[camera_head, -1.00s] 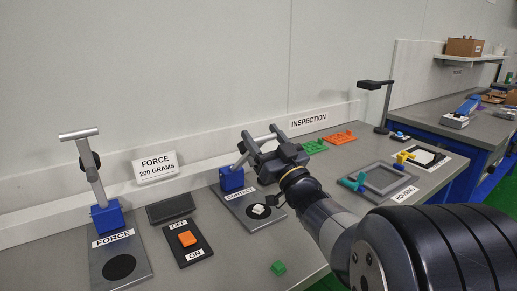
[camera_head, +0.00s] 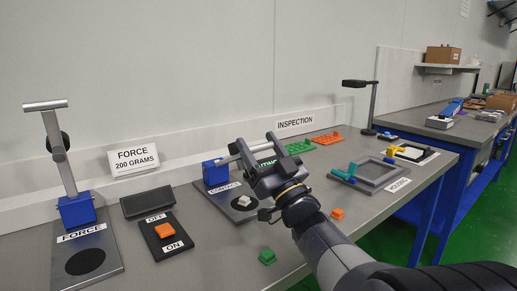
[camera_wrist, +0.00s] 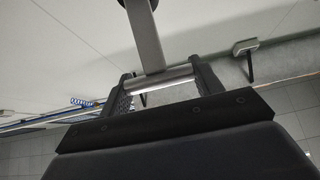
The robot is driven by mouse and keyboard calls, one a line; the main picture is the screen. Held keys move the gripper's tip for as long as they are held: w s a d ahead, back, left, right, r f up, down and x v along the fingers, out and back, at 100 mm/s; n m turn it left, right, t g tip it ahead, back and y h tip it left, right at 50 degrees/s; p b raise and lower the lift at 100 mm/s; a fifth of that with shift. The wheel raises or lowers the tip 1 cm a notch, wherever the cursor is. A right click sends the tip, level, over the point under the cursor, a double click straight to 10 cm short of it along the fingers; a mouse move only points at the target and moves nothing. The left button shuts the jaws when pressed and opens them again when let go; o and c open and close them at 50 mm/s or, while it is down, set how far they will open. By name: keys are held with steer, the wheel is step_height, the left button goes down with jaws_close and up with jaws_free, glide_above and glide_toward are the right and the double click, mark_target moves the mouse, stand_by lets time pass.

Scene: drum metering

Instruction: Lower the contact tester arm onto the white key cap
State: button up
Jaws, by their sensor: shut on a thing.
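The contact tester has a blue base (camera_head: 215,173) on a grey plate labelled CONTACT, left of centre in the head view. My gripper (camera_head: 257,146) is shut on the bar handle at the arm's end. In the wrist view the bar handle (camera_wrist: 163,80) lies crosswise between my two fingers. The white key cap (camera_head: 243,201) sits on the plate, below and left of my gripper. The arm is apart from the cap as far as I can see.
The force tester (camera_head: 75,210) stands at the left, its arm raised. An orange switch (camera_head: 165,229) lies between the testers. A green cube (camera_head: 267,257) and an orange cube (camera_head: 337,213) lie near the table's front edge. A grey housing frame (camera_head: 370,177) is at the right.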

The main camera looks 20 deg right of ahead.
steer(key=shift+f, duration=0.15)
steer(key=o, duration=1.4)
steer(key=v, duration=0.5)
steer(key=shift+d, duration=0.1)
steer(key=s+d, duration=0.1)
steer(key=s, duration=0.2)
steer(key=s+d+p, duration=0.1)
steer(key=s, duration=0.3)
steer(key=s+d, duration=0.1)
steer(key=s, duration=0.3)
steer(key=shift+s+d, duration=0.25)
steer(key=shift+d, duration=0.05)
steer(key=shift+c, duration=0.4)
